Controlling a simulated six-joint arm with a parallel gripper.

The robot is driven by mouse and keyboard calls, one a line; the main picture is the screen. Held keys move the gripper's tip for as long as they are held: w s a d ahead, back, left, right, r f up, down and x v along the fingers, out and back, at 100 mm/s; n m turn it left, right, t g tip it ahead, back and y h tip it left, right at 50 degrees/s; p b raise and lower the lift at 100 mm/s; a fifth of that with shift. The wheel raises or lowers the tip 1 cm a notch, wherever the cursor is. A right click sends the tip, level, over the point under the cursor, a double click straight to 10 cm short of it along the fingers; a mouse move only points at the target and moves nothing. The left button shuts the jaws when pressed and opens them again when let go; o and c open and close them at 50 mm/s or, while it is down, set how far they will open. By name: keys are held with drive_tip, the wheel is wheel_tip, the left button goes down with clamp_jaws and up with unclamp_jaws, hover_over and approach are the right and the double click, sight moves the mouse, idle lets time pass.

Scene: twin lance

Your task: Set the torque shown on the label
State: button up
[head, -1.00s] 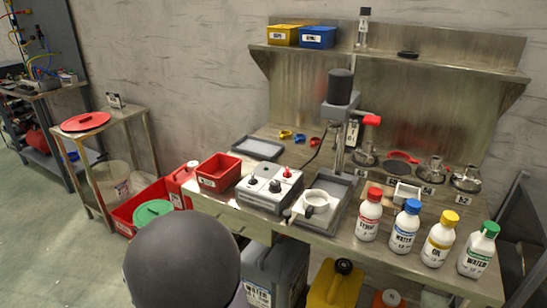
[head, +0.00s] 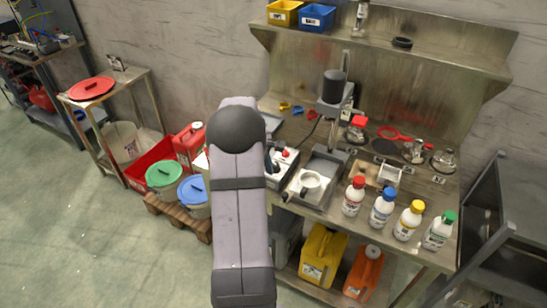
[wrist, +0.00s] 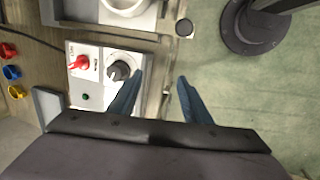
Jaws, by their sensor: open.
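The grey control box (wrist: 95,85) shows in the wrist view, with a dark round knob (wrist: 118,70), a red switch (wrist: 79,62) and a small green light (wrist: 85,97). My gripper (wrist: 161,76) is open with nothing between its blue fingers. In the picture, its left finger is just right of the knob and its right finger is over the floor. I cannot tell whether the left finger touches the box. In the head view my arm hides part of the box (head: 283,178). The overhead mixer (head: 333,90) stands behind it. I cannot read a torque value on any label.
A grey tray with a white mug (head: 309,183) sits right of the box. Several capped bottles (head: 383,207) line the bench front. A red jerrycan (head: 188,145) and lidded buckets (head: 163,173) are left of my arm. Open floor lies at the left front.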

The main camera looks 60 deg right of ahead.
sight(275, 164)
drive_tip(key=w+d+r+n+h, duration=0.1)
drive_tip(key=d+r+n, duration=0.4)
drive_tip(key=n, duration=1)
drive_tip(key=shift+w+d+r+n+h, duration=0.15)
drive_tip(key=shift+d+r+n+h, duration=0.05)
drive_tip(key=shift+n+h, duration=0.25)
drive_tip(key=shift+p+x, duration=1.25)
drive_tip(key=shift+x, duration=2.4)
drive_tip(key=c, duration=1)
